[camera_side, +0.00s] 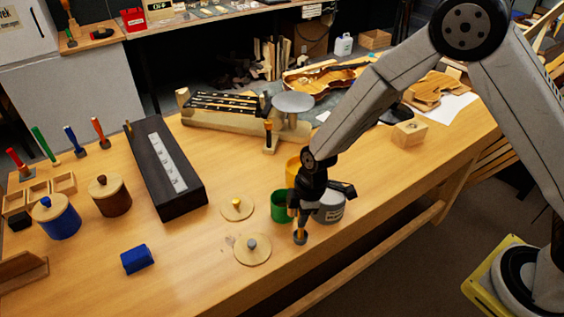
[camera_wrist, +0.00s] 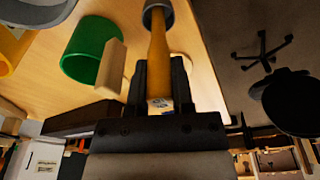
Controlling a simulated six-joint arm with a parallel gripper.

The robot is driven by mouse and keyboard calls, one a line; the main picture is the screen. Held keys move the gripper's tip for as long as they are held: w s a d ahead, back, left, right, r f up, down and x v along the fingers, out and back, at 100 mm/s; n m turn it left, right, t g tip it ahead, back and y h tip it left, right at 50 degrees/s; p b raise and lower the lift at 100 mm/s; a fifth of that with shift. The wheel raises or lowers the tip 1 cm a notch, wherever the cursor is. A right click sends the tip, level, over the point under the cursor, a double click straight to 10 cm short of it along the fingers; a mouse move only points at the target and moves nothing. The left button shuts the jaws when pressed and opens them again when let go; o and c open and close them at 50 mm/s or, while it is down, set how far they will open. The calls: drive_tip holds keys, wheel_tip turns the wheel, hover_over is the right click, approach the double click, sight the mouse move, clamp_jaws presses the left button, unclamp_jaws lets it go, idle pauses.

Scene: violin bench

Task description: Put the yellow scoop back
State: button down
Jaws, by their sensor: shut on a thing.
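My gripper (camera_side: 303,205) hangs over the front edge area of the bench and is shut on the yellow scoop (camera_side: 300,236). The scoop points down, its grey metal end lowest; I cannot tell whether that end touches the bench. In the wrist view the scoop's yellow-orange handle (camera_wrist: 158,55) sits between the fingers (camera_wrist: 160,85), with the grey end at the top edge. A green open pot (camera_side: 280,205) is just left of my gripper, a yellow pot (camera_side: 292,170) is behind it, and a grey pot (camera_side: 330,208) is at its right, partly hidden by my gripper.
Two round lids, yellow-knobbed (camera_side: 237,208) and grey-knobbed (camera_side: 252,249), lie to the left. A blue block (camera_side: 137,259) and a long black case (camera_side: 165,170) are farther left. Several coloured handles stand at the far left. A pale wooden piece (camera_wrist: 112,65) is beside the green pot.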

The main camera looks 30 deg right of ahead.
drive_tip(key=shift+f, duration=0.15)
drive_tip(key=shift+c, duration=2.4)
unclamp_jaws()
wheel_tip(320, 180, up, 12)
drive_tip(key=d, duration=0.1)
drive_tip(key=shift+s+d, duration=0.35)
drive_tip(key=shift+d, duration=0.05)
drive_tip(key=s+d+r+m+t+h, duration=0.1)
drive_tip(key=s+d+r+m, duration=0.1)
drive_tip(key=s+d+m, duration=1)
drive_tip(key=shift+d+m+t+h, duration=0.35)
drive_tip(key=shift+d+m, duration=0.35)
drive_tip(key=shift+d, duration=0.25)
